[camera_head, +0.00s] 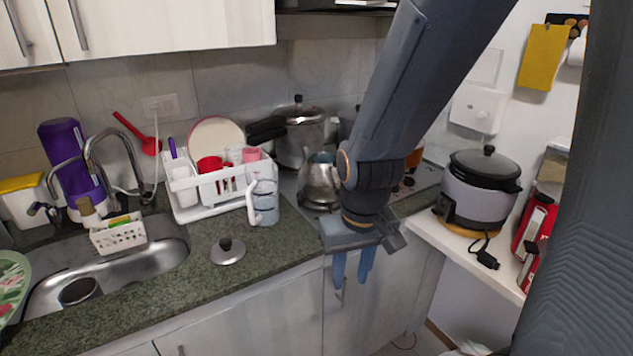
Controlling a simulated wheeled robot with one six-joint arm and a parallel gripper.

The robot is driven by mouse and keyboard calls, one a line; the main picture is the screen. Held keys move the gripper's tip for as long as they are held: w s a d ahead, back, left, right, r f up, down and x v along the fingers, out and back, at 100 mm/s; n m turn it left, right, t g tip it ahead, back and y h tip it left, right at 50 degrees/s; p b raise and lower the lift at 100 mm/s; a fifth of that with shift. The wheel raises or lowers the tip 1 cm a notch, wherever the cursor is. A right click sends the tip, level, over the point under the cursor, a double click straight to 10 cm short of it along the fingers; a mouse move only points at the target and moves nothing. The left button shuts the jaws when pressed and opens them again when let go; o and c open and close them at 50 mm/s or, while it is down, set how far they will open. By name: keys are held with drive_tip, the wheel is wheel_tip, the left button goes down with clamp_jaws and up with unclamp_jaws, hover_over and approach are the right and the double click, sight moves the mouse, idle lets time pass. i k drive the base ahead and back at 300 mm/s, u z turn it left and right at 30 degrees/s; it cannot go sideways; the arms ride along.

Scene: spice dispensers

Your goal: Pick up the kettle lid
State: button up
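A small round grey metal lid with a dark knob (227,250) lies flat on the green granite counter, right of the sink. A metal kettle (319,181) stands farther back on the stove, partly hidden by my arm. My gripper (352,282) points down in front of the counter's front edge, to the right of the lid and apart from it. Its two blue fingers are spread with a gap between them, and nothing shows in the gap.
A white dish rack (195,208) with cups and a clear measuring jug (264,203) stand behind the lid. The sink (160,262) lies to its left. A rice cooker (480,190) sits on the white shelf at right. Counter around the lid is clear.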

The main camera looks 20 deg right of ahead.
sight(228, 251)
drive_tip(key=k, duration=0.55)
drive_tip(key=u, duration=0.7)
drive_tip(key=i, duration=1.1)
drive_tip(key=z, duration=0.7)
